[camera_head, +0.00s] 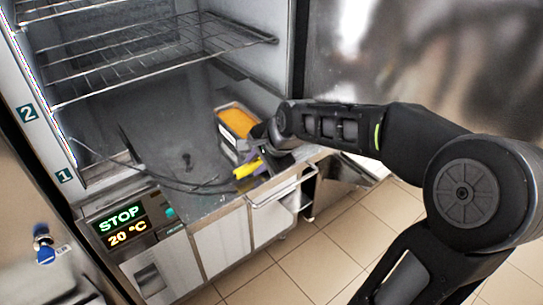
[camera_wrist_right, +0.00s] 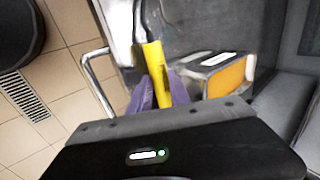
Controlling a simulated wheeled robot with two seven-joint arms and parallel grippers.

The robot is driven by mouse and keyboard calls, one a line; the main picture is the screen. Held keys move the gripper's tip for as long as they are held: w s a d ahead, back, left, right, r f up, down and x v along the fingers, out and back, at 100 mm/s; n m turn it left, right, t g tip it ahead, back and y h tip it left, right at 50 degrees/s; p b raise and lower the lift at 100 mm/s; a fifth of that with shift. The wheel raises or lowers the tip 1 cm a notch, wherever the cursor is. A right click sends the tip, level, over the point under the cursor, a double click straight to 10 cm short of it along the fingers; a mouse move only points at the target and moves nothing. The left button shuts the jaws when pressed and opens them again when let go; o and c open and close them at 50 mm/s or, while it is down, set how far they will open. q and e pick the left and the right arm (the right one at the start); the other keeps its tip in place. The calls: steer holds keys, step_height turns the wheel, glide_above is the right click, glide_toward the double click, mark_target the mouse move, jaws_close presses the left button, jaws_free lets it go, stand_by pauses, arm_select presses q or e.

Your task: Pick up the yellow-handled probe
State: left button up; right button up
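The probe's yellow handle (camera_head: 247,169) is at the front edge of the freezer floor, with a dark cable running left from it. My right gripper (camera_head: 262,159) comes in from the right and is at the handle. In the right wrist view, the yellow handle (camera_wrist_right: 154,62) lies between the two purple fingers of my right gripper (camera_wrist_right: 160,84). The fingers appear to touch it on both sides, so the gripper looks shut on it. The probe's tip is not clearly visible. My left gripper is not in view.
A container with orange contents (camera_head: 236,122) stands just behind the gripper, and also shows in the right wrist view (camera_wrist_right: 226,78). Wire shelves (camera_head: 160,50) hang above. A metal bar handle (camera_head: 283,188) sticks out in front. The freezer floor to the left is mostly clear.

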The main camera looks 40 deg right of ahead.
jaws_close()
steer(key=shift+r, duration=0.1)
stand_by(0.4)
step_height(320, 180, up, 10)
steer(key=shift+b, duration=0.35)
stand_by(0.9)
